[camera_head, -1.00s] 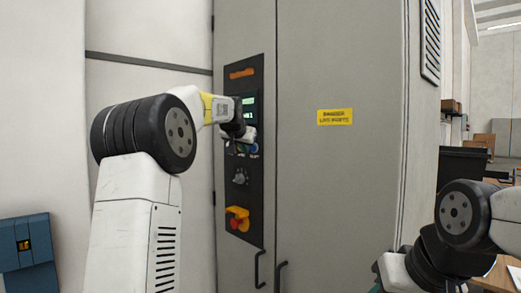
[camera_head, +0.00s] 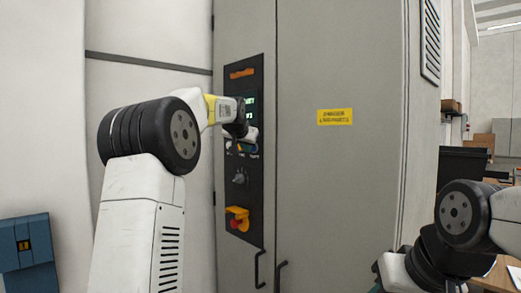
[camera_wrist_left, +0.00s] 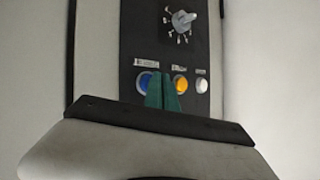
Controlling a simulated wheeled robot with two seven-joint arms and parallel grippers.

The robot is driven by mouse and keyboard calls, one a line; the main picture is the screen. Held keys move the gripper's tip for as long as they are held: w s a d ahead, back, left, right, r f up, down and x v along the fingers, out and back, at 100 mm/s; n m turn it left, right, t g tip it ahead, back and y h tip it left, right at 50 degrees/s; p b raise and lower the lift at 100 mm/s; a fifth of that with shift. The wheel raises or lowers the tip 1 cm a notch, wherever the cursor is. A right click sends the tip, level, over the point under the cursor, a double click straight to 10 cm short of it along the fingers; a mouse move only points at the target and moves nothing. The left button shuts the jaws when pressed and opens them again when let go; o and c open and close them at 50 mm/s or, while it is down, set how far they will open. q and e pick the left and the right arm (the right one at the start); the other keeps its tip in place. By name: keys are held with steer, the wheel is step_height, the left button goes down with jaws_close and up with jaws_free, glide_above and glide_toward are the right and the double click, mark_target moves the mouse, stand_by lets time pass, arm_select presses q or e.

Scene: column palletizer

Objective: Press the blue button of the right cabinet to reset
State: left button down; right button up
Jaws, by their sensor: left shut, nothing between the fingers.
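The right cabinet (camera_head: 340,190) is tall and grey, with a dark control panel (camera_head: 243,210). In the left wrist view, the blue button (camera_wrist_left: 147,84) sits in a row with an orange button (camera_wrist_left: 180,85) and a white one (camera_wrist_left: 202,86). My left gripper (camera_wrist_left: 163,82) is shut and empty. Its green fingertips overlap the blue button's right side in that view; I cannot tell whether they touch it. In the head view, my left gripper (camera_head: 241,146) is at the button row and largely covers it. My right gripper is mostly cut off at the bottom edge.
A rotary knob (camera_head: 240,177) and a red emergency stop (camera_head: 238,219) on a yellow base are below the button row. Door handles (camera_head: 260,270) stick out lower down. A yellow warning label (camera_head: 335,117) is on the door.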

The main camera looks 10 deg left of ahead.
arm_select(q)
steer(key=shift+w+d, duration=0.2)
steer(key=shift+w, duration=0.05)
stand_by(0.8)
steer(key=shift+s+a, duration=0.45)
steer(key=shift+s, duration=0.15)
steer(key=shift+s+a, duration=0.8)
steer(key=shift+s, duration=0.2)
steer(key=shift+s+a, duration=0.75)
steer(key=shift+s, duration=0.25)
steer(key=s+d+f+g, duration=0.2)
steer(key=s+f, duration=0.5)
steer(key=s, duration=0.7)
steer(key=s+d+f+n+g+h, duration=0.1)
steer(key=s+d+f+g, duration=0.1)
steer(key=s+f, duration=0.6)
steer(key=s+d+f+n+g+h, duration=0.1)
steer(key=s+d+f, duration=0.3)
steer(key=s, duration=1.6)
step_height(320, 180, down, 4)
steer(key=shift+d+r+g, duration=0.1)
steer(key=shift+d+g, duration=0.2)
steer(key=shift+g, duration=0.3)
